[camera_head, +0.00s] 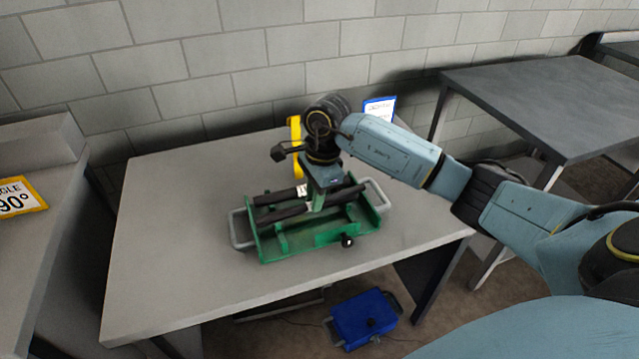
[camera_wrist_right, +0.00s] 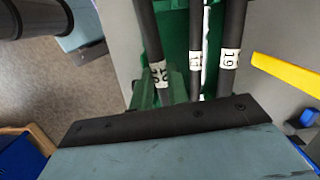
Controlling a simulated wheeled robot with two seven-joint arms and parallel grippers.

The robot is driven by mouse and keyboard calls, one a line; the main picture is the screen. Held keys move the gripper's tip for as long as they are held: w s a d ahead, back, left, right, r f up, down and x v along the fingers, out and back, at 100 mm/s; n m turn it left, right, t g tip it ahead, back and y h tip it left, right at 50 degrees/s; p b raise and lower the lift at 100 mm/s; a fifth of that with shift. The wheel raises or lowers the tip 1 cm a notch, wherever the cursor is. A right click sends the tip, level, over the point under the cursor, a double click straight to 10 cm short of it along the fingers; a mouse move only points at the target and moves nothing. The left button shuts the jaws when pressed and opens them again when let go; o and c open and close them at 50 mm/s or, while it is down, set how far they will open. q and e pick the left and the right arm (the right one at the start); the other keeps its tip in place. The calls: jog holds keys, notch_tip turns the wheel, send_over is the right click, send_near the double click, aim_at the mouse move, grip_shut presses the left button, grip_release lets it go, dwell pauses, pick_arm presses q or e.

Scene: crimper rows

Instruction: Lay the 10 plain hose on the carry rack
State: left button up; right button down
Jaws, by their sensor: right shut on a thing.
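The green carry rack (camera_head: 320,236) stands on the grey table, with a grey handle at each end. Dark hoses (camera_head: 281,214) lie lengthwise on it. My right gripper (camera_head: 316,203) points down over the middle of the rack, shut on a hose; the fingers hide much of the grip. In the right wrist view, three black hoses run side by side over green parts: a left one (camera_wrist_right: 151,35), a thinner middle one (camera_wrist_right: 195,35) and a right one (camera_wrist_right: 233,30). I cannot tell which is gripped. My left gripper is not in view.
The grey table (camera_head: 180,240) is clear left of the rack. A yellow object (camera_head: 295,135) and a blue-edged card (camera_head: 379,110) stand at the back. A blue box (camera_head: 363,318) is on the floor. Another table (camera_head: 550,100) stands right; a yellow-edged sign (camera_head: 20,197) is left.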

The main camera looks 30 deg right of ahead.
jog(key=shift+s+d+f+m, duration=0.1)
jog(key=shift+d+f+m, duration=0.15)
jog(key=shift+d+m, duration=0.4)
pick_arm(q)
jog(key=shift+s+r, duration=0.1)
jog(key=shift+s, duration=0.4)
pick_arm(e)
jog(key=shift+a, duration=0.1)
